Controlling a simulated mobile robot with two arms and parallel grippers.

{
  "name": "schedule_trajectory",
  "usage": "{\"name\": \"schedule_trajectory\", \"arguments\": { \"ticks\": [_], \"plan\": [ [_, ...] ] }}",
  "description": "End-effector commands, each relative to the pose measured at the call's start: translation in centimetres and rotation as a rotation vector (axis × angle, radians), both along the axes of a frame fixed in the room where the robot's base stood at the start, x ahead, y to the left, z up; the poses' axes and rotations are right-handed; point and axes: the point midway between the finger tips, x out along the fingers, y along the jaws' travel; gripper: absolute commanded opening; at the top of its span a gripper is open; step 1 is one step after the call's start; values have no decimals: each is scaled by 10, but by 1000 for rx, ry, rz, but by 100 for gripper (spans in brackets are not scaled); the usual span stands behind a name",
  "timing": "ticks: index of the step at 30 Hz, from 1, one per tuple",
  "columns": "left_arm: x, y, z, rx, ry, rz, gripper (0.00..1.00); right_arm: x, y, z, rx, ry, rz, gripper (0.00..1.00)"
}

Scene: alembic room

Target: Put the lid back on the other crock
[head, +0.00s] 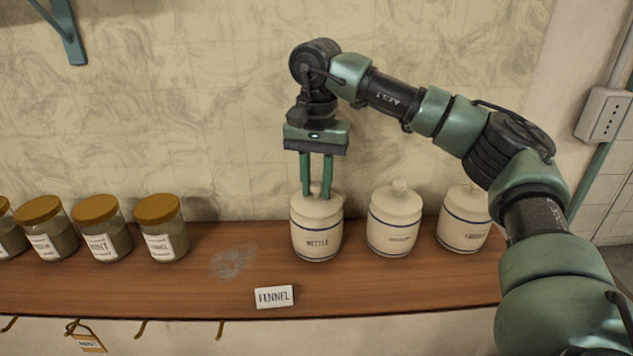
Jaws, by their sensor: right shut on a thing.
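Three cream crocks with blue bands stand in a row on the wooden shelf. The left crock (316,238) is labelled NETTLE. My right gripper (316,192) points straight down over it, with its fingers shut on the cream lid (318,207). That lid appears to sit level on the crock's mouth; the fingers hide most of its knob. The middle crock (393,229) has its own knobbed lid (398,198) on; its label is too small to read. My left gripper is out of view.
Several jars with tan lids, among them a fennel jar (160,230) and a mint jar (104,232), stand at the left. A FENNEL card (274,297) lies near the shelf's (390,282) front edge. A pale smudge (232,262) marks the clear stretch between jars and crocks.

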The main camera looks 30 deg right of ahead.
Motion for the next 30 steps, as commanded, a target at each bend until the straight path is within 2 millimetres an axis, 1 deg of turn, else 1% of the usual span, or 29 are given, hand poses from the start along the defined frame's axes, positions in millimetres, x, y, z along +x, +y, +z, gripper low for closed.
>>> {"name": "schedule_trajectory", "arguments": {
  "ticks": [14, 15, 16, 17, 30],
  "plan": [
    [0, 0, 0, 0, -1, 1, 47, 0, 0, -1, 0, -1, 0, 0],
    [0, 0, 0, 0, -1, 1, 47, 0, 0, -1, 0, -1, 0, 37],
    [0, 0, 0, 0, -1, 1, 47, 0, 0, -1, 0, -1, 0, 45],
    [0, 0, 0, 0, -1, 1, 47, 0, 0, -1, 0, -1, 0, 51],
    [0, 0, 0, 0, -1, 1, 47, 0, 0, -1, -1, -1, 0, 51]
  ]
}}
